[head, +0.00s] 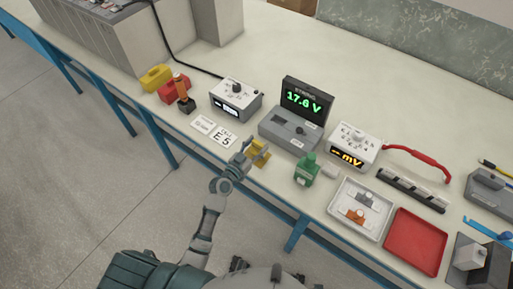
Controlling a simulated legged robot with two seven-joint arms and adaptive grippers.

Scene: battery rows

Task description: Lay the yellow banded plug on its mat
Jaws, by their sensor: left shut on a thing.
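My left gripper (250,158) reaches over the front edge of the bench, in the middle of the head view. It is shut on a small yellow thing, which I take to be the yellow banded plug (260,153). The fingers partly cover it, and its bands are too small to make out. I cannot tell whether it touches the bench. I cannot tell which surface is its mat. My right gripper is not in view.
A white card marked E5 (222,136) lies left of the gripper. A green bottle-like thing (306,170) stands close on the right. Behind is a grey meter reading 17.6 V (305,103). A white tray (340,228) and a red tray (415,241) lie farther right.

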